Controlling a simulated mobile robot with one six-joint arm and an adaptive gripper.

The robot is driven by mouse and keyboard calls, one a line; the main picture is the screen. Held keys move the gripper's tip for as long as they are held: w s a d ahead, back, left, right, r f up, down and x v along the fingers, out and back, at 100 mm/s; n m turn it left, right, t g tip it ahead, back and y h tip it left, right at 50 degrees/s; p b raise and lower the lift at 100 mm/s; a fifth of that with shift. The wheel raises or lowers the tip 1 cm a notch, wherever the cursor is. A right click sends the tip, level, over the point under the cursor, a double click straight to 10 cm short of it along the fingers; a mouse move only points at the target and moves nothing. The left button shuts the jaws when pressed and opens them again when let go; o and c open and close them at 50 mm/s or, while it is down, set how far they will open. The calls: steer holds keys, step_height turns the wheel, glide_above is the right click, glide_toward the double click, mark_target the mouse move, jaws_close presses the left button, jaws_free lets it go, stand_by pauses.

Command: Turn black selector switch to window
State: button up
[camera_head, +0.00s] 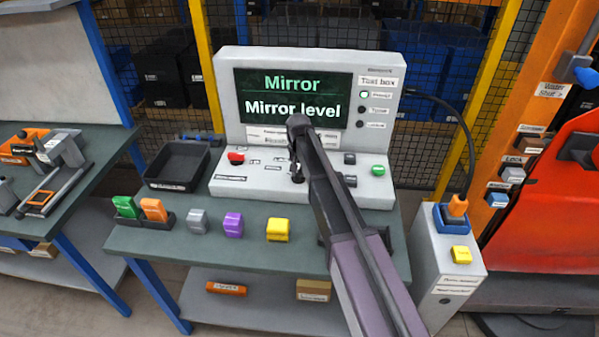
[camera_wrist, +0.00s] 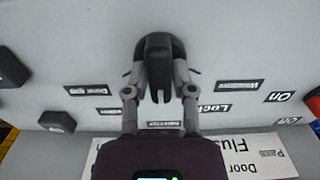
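The black selector switch (camera_wrist: 158,48) is at the middle of the wrist view, on the light grey sloped panel of the test box (camera_head: 350,190). My gripper (camera_wrist: 160,78) has its two grey fingers on either side of the switch, seemingly pressed against it. In the camera_head view my gripper (camera_head: 297,160) reaches down to the panel, and my arm hides part of it. Small labels ring the switch, upside down in the wrist view; a window label (camera_wrist: 238,86) is to the right and a lock label (camera_wrist: 213,108) below it. The switch's exact pointing direction is unclear.
The screen (camera_head: 290,97) reads "Mirror" and "Mirror level", and the top lamp (camera_head: 364,94) beside it is lit green. A red button (camera_head: 236,158) and a green button (camera_head: 378,170) sit on the panel. Coloured blocks and a black tray (camera_head: 178,165) share the bench.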

jaws_close()
steer(key=shift+n, duration=0.4)
steer(key=n, duration=0.7)
steer(key=shift+n, duration=2)
steer(key=o, duration=0.7)
jaws_free()
